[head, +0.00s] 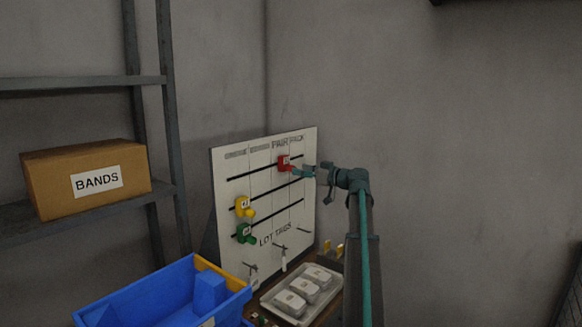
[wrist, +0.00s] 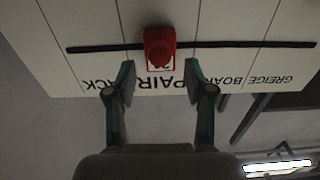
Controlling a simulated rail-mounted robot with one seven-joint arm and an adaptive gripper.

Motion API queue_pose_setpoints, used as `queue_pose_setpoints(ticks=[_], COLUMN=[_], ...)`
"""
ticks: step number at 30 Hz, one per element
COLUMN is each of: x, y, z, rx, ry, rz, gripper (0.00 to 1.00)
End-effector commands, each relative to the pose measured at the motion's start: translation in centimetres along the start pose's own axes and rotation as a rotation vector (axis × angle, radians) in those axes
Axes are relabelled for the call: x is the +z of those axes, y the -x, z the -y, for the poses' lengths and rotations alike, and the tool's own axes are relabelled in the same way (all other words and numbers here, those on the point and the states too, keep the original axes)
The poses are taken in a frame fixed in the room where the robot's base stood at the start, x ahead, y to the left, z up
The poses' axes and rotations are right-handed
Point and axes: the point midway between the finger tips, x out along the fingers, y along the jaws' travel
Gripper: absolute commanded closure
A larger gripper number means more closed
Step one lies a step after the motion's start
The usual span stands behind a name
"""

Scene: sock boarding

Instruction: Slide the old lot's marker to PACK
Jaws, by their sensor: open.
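The white board (head: 232,165) has three dark horizontal rails and columns headed GREIGE, BOARD, PAIR and PACK. A red marker (head: 284,163) sits on the top rail, in the PAIR column. It also shows in the wrist view (wrist: 160,47), which sees the board upside down with PACK at left. A yellow marker (head: 244,207) and a green marker (head: 244,233) sit on the lower two rails near the GREIGE side. My gripper (head: 302,171) is open close to the red marker. In the wrist view its fingertips (wrist: 160,74) are spread to either side, apart from it.
LOT TAGS hooks on the board's lower part carry tags (head: 283,262). Below are a grey tray (head: 270,301) of pale packs and a blue bin (head: 175,288). A BANDS box (head: 88,178) stands on a shelf at left. The top rail is clear on both sides of the red marker.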

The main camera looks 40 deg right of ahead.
Motion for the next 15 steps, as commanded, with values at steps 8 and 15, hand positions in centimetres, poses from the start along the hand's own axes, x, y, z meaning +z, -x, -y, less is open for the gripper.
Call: queue_pose_setpoints(ticks=[8,15], x=[-0.2,0.0], y=[-4.0,-5.0], z=[-0.1,0.0], rx=[-0.001,0.0], ry=[-0.002,-0.001], rz=[0.001,0.001], gripper=[0.47,0.47])
